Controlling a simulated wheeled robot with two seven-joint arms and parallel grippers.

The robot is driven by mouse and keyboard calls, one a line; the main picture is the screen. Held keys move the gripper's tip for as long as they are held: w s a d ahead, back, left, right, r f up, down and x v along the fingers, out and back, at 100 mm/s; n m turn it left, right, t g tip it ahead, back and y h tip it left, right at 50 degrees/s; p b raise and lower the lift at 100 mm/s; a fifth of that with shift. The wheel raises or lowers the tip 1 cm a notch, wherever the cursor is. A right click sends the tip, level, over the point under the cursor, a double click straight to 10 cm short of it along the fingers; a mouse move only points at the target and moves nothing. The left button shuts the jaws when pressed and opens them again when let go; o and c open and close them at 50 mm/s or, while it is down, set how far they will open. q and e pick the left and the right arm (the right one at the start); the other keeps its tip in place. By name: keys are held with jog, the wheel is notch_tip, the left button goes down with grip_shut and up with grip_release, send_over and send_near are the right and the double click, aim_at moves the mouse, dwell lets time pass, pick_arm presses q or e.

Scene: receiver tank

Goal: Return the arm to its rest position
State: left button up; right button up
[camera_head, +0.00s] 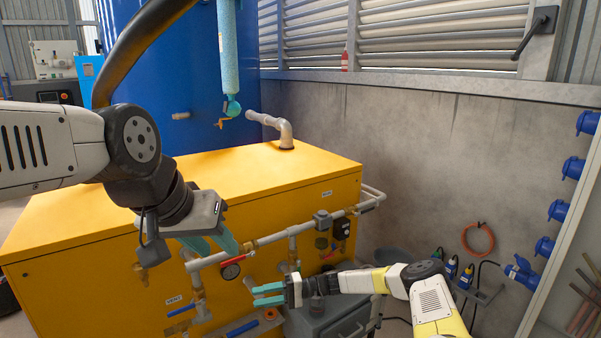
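My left gripper (214,243) hangs in front of the yellow cabinet (200,185), its teal fingers pointing down and spread apart with nothing visible between them. Its arm comes in from the left over the cabinet top. My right gripper (268,294) is lower, in front of the cabinet's pipework, pointing left. Its two teal fingers are apart and look empty. Its white and yellow arm comes from the lower right. Whether either gripper touches the pipes behind cannot be told.
A blue tank (190,80) stands behind. A grey box (330,322) is below the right arm. Blue sockets (573,168) line the right panel. An orange hose (478,239) hangs on the wall.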

jog(key=s+d+r+n+t+h, duration=0.1)
jog(key=s+d+r+h, duration=0.3)
jog(key=r, duration=0.5)
jog(key=s+d+r+t+h, duration=0.1)
jog(key=s+d+r+h, duration=0.1)
jog(key=d+r+h, duration=0.55)
jog(key=s+d+r+n+t+h, duration=0.1)
jog(key=s+d+r, duration=0.2)
jog(key=r, duration=0.7)
jog(key=s+d+r+m+t+h, duration=0.1)
jog(key=s+d+r+m+t, duration=0.1)
jog(key=s+d+r, duration=0.4)
jog(key=s+d+r+m+t+h, duration=0.1)
jog(key=s+d+r+t, duration=0.4)
jog(key=s, duration=0.7)
jog(key=shift+s+d+r+m, duration=0.4)
jog(key=shift+r+m, duration=0.2)
jog(key=shift+r, duration=0.3)
jog(key=shift+w, duration=0.15)
